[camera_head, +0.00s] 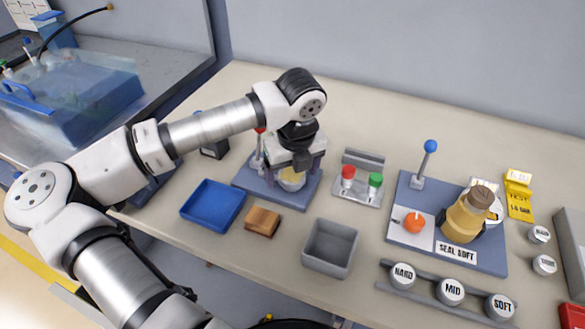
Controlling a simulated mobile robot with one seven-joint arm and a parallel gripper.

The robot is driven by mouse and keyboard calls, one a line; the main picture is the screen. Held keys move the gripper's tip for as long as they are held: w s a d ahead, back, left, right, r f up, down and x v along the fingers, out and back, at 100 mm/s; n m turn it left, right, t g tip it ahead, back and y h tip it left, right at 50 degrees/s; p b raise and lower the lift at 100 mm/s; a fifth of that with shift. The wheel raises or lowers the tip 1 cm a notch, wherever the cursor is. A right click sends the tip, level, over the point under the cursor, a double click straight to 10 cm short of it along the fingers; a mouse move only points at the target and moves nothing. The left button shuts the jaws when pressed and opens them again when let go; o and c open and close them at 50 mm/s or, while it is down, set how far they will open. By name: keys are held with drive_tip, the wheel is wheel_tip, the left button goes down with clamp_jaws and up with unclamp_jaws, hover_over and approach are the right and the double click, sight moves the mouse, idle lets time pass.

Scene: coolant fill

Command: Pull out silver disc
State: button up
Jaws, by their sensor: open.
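My gripper (293,165) points down over a blue base plate (300,200) left of the table's middle. It is open, its fingers on either side of a pale yellow and silvery round piece (291,182) on that plate. The gripper hides the top of this piece, so I cannot tell whether the fingers touch it. Silver discs stand in a grey rack at front right: one marked HARD (403,275), one MID (451,291) and one SOFT (500,306). Two more silver discs (539,234) (544,265) lie at the far right.
A blue tray (213,188), a wooden block (262,218) and a grey bin (349,233) stand in front. A holder with red and green caps (358,192) is right of my gripper. A second blue plate (398,238) bears a blue-knobbed lever (425,163) and an amber jar (464,218).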

sight(293, 175)
drive_tip(key=c, duration=1)
drive_tip(key=o, duration=0.3)
drive_tip(key=shift+c, duration=0.9)
drive_tip(key=shift+r, duration=0.4)
drive_tip(key=shift+r+p, duration=0.5)
drive_tip(key=shift+r, duration=1.6)
